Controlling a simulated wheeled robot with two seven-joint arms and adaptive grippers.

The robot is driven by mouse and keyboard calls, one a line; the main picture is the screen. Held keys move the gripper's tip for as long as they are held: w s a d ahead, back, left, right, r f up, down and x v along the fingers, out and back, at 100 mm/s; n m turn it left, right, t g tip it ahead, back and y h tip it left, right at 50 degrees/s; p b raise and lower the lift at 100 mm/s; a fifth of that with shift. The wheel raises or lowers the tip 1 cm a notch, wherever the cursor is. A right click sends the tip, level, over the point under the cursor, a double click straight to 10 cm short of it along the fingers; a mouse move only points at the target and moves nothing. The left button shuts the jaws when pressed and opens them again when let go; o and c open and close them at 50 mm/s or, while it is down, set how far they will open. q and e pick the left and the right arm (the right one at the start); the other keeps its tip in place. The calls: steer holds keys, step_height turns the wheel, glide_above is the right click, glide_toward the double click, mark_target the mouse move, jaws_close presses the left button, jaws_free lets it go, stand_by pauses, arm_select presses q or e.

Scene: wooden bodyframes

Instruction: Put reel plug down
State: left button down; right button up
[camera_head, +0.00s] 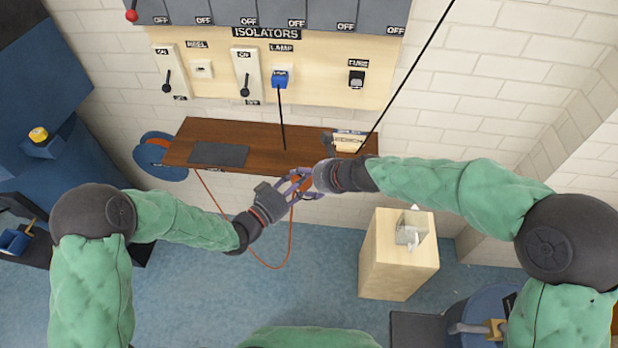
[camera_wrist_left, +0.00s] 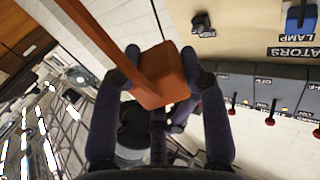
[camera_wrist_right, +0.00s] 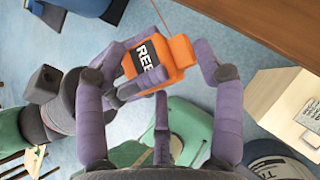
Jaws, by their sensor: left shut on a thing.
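The orange reel plug (camera_head: 303,182), with a black "REEL" label, is held in the air just in front of the dark wooden shelf. My left gripper (camera_head: 288,188) is shut on it. In the left wrist view the plug (camera_wrist_left: 166,78) sits between the left fingertips (camera_wrist_left: 163,65). In the right wrist view the plug's label (camera_wrist_right: 147,62) faces the camera. My right gripper (camera_head: 310,180) is close to the plug, its fingers (camera_wrist_right: 160,65) spread on either side of it. An orange cable (camera_head: 290,235) hangs below and loops toward the reel.
The wooden shelf (camera_head: 262,140) carries a dark mat (camera_head: 218,154) and a small boxed item (camera_head: 349,141). A blue reel (camera_head: 150,158) is at its left. The isolator panel (camera_head: 320,75) with a reel socket (camera_head: 202,69) is above. A wooden block stand (camera_head: 385,265) stands right.

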steer(key=shift+s+a+f, duration=0.1)
steer(key=shift+s, duration=0.05)
steer(key=c, duration=0.3)
arm_select(q)
steer(key=c, duration=0.8)
jaws_free()
arm_select(e)
steer(key=shift+c, duration=0.9)
arm_select(q)
steer(key=shift+o, duration=1)
arm_select(e)
steer(key=shift+c, duration=1.4)
arm_select(q)
steer(key=shift+d, duration=0.1)
arm_select(e)
steer(key=shift+c, duration=0.8)
arm_select(q)
steer(key=shift+s, duration=0.15)
